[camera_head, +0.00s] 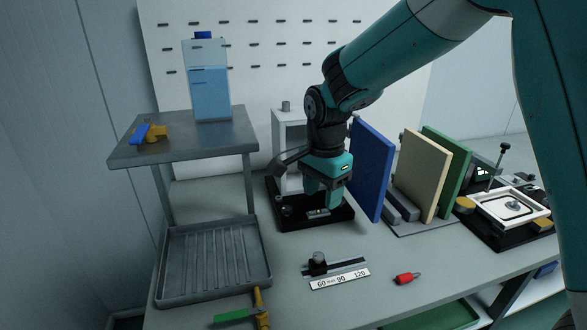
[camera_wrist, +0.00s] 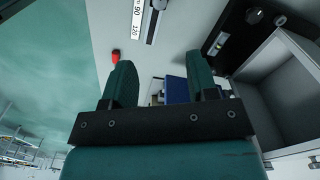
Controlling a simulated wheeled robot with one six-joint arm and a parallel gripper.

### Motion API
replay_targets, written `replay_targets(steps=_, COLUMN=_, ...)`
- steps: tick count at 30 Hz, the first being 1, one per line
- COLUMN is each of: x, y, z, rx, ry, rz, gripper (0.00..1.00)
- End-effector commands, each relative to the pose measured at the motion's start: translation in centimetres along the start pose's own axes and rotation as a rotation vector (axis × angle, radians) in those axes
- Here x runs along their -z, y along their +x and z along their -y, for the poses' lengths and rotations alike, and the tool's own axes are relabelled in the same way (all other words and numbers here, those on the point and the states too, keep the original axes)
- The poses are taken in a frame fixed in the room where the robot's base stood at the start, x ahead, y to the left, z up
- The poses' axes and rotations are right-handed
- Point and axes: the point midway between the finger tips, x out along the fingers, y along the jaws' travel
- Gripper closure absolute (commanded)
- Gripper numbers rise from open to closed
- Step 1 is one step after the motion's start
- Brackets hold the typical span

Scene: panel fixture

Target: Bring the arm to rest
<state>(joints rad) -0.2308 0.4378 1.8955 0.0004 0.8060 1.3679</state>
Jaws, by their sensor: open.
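My teal arm reaches in from the upper right in the head view, with my gripper (camera_head: 322,204) pointing down over a black tray (camera_head: 290,222) on the bench. In the wrist view my gripper (camera_wrist: 163,85) shows two teal fingers set apart, with nothing between them. The gripper is open and empty. Whether the fingertips touch the black tray cannot be told from the head view. In the wrist view the black tray (camera_wrist: 233,45) lies to the right of the fingers.
A blue panel (camera_head: 371,170) stands close right of my gripper, with cream (camera_head: 424,175) and green panels (camera_head: 450,160) beyond. A grey open box (camera_head: 290,130) stands behind it. A scale slider (camera_head: 335,268) and red piece (camera_head: 406,278) lie in front. A raised shelf (camera_head: 185,140) is left.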

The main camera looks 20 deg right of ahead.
Motion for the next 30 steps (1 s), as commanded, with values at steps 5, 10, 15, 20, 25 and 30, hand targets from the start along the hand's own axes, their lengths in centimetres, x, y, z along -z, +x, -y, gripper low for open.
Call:
replay_targets(steps=5, x=-1.1, y=-1.3, z=-1.3, rx=0.020, ry=-0.124, rz=0.020, gripper=0.47)
replay_targets(steps=10, x=-5.4, y=-5.1, z=-6.8, rx=0.112, ry=-0.626, rz=0.083, gripper=0.47)
replay_targets(steps=15, x=-10.4, y=-7.6, z=-14.1, rx=0.248, ry=-1.212, rz=0.119, gripper=0.47)
replay_targets(steps=20, x=-13.6, y=-8.2, z=-19.0, rx=0.357, ry=-1.588, rz=0.116, gripper=0.47)
replay_targets(steps=25, x=-14.8, y=-8.2, z=-20.8, rx=0.401, ry=-1.732, rz=0.110, gripper=0.47)
replay_targets(steps=30, x=-14.8, y=-8.2, z=-20.8, rx=0.401, ry=-1.737, rz=0.110, gripper=0.47)
